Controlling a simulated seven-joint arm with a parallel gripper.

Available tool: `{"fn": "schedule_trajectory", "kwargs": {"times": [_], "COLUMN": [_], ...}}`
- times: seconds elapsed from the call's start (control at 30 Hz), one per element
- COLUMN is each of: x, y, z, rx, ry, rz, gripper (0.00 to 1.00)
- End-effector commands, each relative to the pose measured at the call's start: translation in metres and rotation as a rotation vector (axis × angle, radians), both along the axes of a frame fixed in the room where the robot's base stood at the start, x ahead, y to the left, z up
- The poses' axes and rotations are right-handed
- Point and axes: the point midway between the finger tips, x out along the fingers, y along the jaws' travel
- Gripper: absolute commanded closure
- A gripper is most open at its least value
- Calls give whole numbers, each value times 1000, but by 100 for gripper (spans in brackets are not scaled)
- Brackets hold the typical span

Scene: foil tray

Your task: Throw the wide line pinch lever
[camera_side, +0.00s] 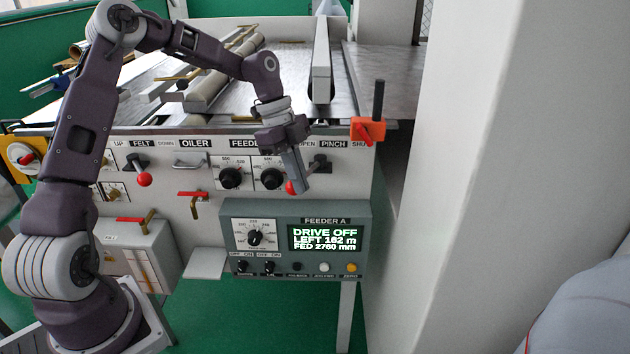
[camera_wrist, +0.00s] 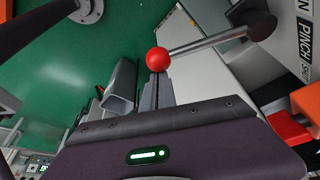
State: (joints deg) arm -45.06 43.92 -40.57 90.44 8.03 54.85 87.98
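The pinch lever is a metal rod (camera_wrist: 208,41) with a red ball knob (camera_wrist: 158,59), on a dark mount (camera_side: 320,164) under the label OPEN PINCH SHUT (camera_side: 333,144). Its knob (camera_side: 291,188) hangs down and left of the mount, on the OPEN side. My gripper (camera_side: 297,188) points down at the knob and partly covers it in the side view. In the wrist view the knob is right at the fingertips; I cannot tell whether they touch it. Grey finger parts show there, but whether they are open or shut is unclear.
The felt lever (camera_side: 145,179) has a similar red knob farther left. Black dials (camera_side: 231,177) sit left of my gripper. The Feeder A console (camera_side: 308,208) juts out below, its screen reading DRIVE OFF. An orange clamp (camera_side: 368,130) is up right, and a pale column (camera_side: 500,180) stands beyond.

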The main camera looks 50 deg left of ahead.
Motion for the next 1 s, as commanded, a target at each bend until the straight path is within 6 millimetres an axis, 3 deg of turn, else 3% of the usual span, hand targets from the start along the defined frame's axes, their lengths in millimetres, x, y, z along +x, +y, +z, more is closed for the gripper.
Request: {"fn": "schedule_trajectory", "kwargs": {"times": [0.3,1.0], "x": [-8,-10], "y": [25,34], "z": [-1,0], "rx": [5,6], "ry": [-1,-3], "rz": [-105,-101], "gripper": [100,100]}}
